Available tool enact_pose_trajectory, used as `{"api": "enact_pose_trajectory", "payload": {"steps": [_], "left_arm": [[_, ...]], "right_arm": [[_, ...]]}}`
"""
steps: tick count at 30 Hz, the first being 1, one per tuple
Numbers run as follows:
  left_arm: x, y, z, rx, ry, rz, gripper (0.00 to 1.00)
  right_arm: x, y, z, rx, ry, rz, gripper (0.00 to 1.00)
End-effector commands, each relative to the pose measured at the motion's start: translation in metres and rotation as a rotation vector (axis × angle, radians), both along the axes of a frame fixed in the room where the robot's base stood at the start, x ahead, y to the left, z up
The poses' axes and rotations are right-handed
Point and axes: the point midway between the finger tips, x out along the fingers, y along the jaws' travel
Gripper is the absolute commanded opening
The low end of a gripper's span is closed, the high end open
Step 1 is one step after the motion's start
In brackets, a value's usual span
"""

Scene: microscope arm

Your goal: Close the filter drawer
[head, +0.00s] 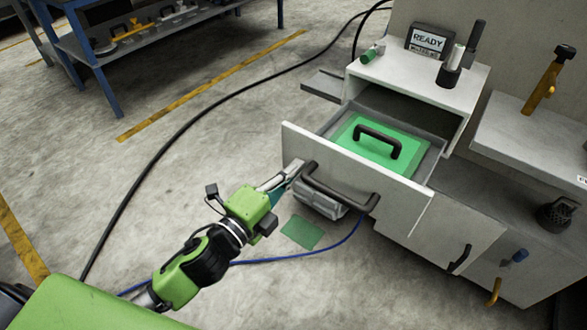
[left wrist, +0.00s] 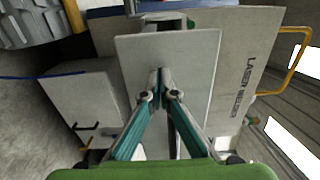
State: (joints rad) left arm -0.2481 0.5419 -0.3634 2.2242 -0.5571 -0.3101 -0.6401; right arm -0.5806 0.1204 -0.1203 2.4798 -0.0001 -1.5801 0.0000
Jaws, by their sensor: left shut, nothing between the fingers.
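The filter drawer (head: 330,157) is pulled out of the white cabinet. Its pale front panel has a dark bar handle (head: 338,192). A green filter plate with a black handle (head: 378,141) lies inside the drawer. My left gripper (head: 294,167) is shut and empty, its tips at the upper left part of the drawer front, by the handle's left end. The left wrist view shows the closed fingertips (left wrist: 160,80) in front of a pale panel (left wrist: 195,55). I cannot tell whether the tips touch it. My right gripper is not in view.
A white top (head: 420,75) above the drawer bay carries a READY display (head: 427,40). A shelf (head: 520,120) with a yellow-handled tool stands right. A black cable (head: 190,125) and a blue cable (head: 300,253) cross the floor. A blue-framed bench (head: 100,60) stands far left. The floor left is mostly clear.

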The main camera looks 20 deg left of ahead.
Motion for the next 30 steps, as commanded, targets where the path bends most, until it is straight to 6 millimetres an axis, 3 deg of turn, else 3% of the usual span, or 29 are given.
{"api": "enact_pose_trajectory", "payload": {"steps": [7,11,22,26,30], "left_arm": [[0.007,-0.002,0.001,0.000,-0.001,0.001,0.00],[0.021,-0.008,0.003,-0.002,-0.002,0.001,0.00],[0.101,-0.036,0.004,-0.001,-0.003,0.001,0.00],[0.135,-0.050,0.003,-0.002,-0.005,0.000,0.00],[0.168,-0.061,0.001,-0.001,-0.003,0.000,0.00]], "right_arm": [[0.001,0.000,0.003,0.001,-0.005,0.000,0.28],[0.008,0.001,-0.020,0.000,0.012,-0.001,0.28],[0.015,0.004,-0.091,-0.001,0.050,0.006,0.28],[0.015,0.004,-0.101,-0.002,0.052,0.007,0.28],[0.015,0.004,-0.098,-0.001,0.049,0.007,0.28]]}}
